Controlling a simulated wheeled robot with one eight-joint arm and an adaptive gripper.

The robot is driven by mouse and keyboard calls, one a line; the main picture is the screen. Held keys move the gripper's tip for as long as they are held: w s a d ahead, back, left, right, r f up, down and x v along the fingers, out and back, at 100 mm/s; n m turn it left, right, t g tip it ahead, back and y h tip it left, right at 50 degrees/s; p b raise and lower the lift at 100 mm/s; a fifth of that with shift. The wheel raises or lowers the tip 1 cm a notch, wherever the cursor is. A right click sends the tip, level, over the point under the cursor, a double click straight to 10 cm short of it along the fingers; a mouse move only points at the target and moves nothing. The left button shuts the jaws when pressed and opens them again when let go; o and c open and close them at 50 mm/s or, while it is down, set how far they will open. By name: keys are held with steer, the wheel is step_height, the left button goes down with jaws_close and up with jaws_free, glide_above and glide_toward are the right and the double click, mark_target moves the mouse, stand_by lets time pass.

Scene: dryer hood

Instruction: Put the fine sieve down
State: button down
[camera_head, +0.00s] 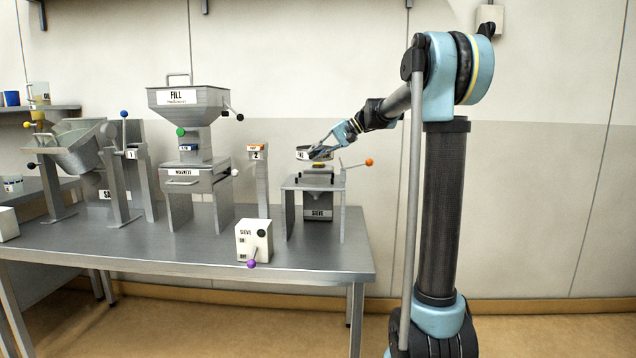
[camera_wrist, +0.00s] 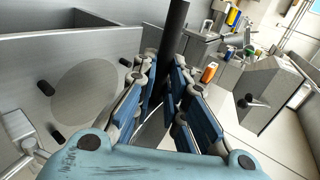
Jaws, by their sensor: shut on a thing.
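The fine sieve (camera_head: 303,154) is a small, pale, shallow piece with a partly hidden label in the head view, just above the sieve stand (camera_head: 318,186). My gripper (camera_head: 317,151) is at its right side and shut on it. In the wrist view my gripper (camera_wrist: 164,80) has its blue-padded fingers on either side of a dark bar (camera_wrist: 176,30), which looks like the sieve's handle. A round grey disc (camera_wrist: 85,92) with black pegs around it lies to the left there. I cannot tell whether the sieve touches the stand.
An orange-knobbed lever (camera_head: 369,162) sticks out right of the stand. A white switch box (camera_head: 253,241) with a purple knob stands at the table's front (camera_head: 190,258). A narrow post marked 2 (camera_head: 257,180) and the fill hopper (camera_head: 188,103) stand to the left.

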step_height(320, 180, down, 9)
steer(key=shift+r, duration=0.1)
steer(key=c, duration=1.6)
jaws_free()
steer(key=v, duration=1.2)
steer(key=s+d+f+h, duration=0.25)
steer(key=s+f, duration=0.35)
steer(key=s, duration=0.5)
steer(key=s+d+f+h, duration=0.25)
steer(key=s+f, duration=0.35)
steer(key=s, duration=0.5)
steer(key=s+d+f+t+h, duration=0.1)
steer(key=s+d+f+h, duration=0.2)
steer(key=s+f, duration=0.6)
steer(key=s+d+f+h, duration=0.3)
steer(key=s+d+f, duration=0.4)
steer(key=s+f, duration=0.2)
steer(key=shift+s+f+n+t, duration=0.2)
steer(key=shift+f+n+t, duration=0.15)
steer(key=shift+f, duration=0.25)
